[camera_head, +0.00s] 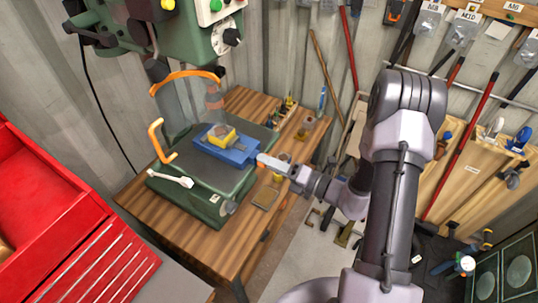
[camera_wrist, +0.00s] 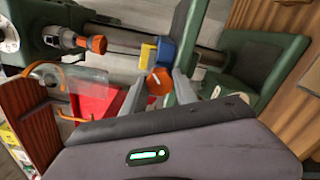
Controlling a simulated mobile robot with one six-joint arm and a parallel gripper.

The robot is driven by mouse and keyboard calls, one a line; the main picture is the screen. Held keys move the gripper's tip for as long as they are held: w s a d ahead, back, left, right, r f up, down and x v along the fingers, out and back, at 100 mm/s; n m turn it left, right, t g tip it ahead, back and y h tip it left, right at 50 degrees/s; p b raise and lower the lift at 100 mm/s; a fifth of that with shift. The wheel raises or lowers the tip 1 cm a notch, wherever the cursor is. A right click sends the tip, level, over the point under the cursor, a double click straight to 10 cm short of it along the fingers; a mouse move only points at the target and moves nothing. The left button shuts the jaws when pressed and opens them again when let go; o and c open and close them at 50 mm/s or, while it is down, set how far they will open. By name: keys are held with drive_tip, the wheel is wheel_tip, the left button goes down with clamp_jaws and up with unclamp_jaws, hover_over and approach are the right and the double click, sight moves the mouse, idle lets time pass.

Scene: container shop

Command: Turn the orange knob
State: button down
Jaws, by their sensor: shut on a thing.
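The orange knob (camera_wrist: 159,81) shows in the wrist view between the two grey fingers of my gripper (camera_wrist: 160,88), which is shut on it. A pale stripe runs across the knob's face. In the head view my gripper (camera_head: 264,161) reaches from the right to the right end of the blue vise (camera_head: 238,155), and the knob is hidden there. The vise stands on the green machine's table (camera_head: 200,181), with a yellow block (camera_head: 219,137) on it. Blue (camera_wrist: 166,51) and yellow (camera_wrist: 148,54) parts also show behind the knob in the wrist view.
The green drill machine (camera_head: 188,45) rises behind the vise. Orange curved handles (camera_head: 161,141) stand to the left. A wooden bench (camera_head: 246,238) lies underneath, with small items at its back right. A red tool cabinet (camera_head: 40,205) is at the left, and tools hang on the right wall.

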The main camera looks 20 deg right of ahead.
drive_tip(key=shift+m+p, duration=4.7)
drive_tip(key=shift+m, duration=5.3)
drive_tip(key=c, duration=0.9)
unclamp_jaws()
drive_tip(key=shift+c, duration=0.2)
